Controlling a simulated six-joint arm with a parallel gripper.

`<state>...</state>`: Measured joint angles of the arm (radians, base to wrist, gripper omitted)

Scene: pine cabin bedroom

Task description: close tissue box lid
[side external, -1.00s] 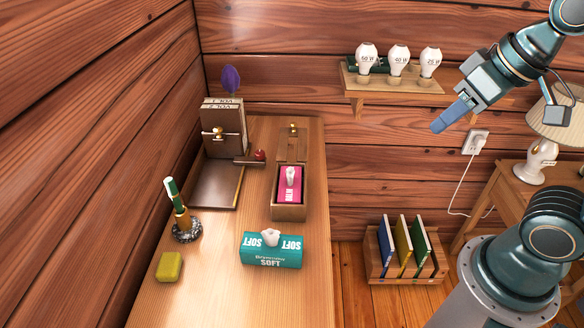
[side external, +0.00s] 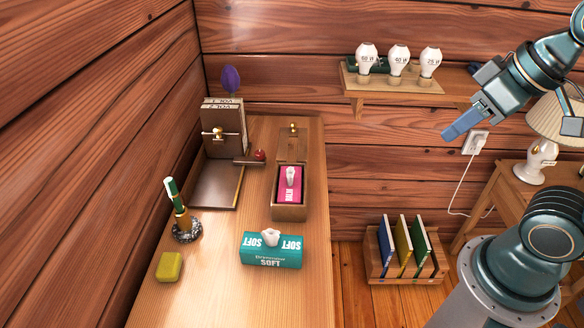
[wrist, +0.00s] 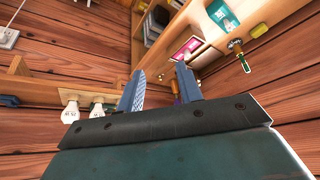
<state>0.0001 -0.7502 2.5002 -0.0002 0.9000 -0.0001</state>
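The wooden tissue box (side external: 289,213) stands on the desk with a pink tissue pack (side external: 290,196) showing in its open top. Its wooden lid (side external: 291,152) is open, swung back behind the box, with a small brass knob near its far end. My gripper (side external: 447,136) is in the air well to the right of the box and above it, touching nothing. In the wrist view the two blue fingers stand apart with nothing held between them (wrist: 160,70). The pink pack also shows there, small and far off (wrist: 187,47).
A teal tissue pack (side external: 271,250) lies in front of the box. A book stand (side external: 223,133), a pen holder (side external: 187,229) and yellow soap (side external: 169,267) are to the left. A bulb shelf (side external: 395,88) is on the wall beside my gripper; a book rack (side external: 405,272) stands below.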

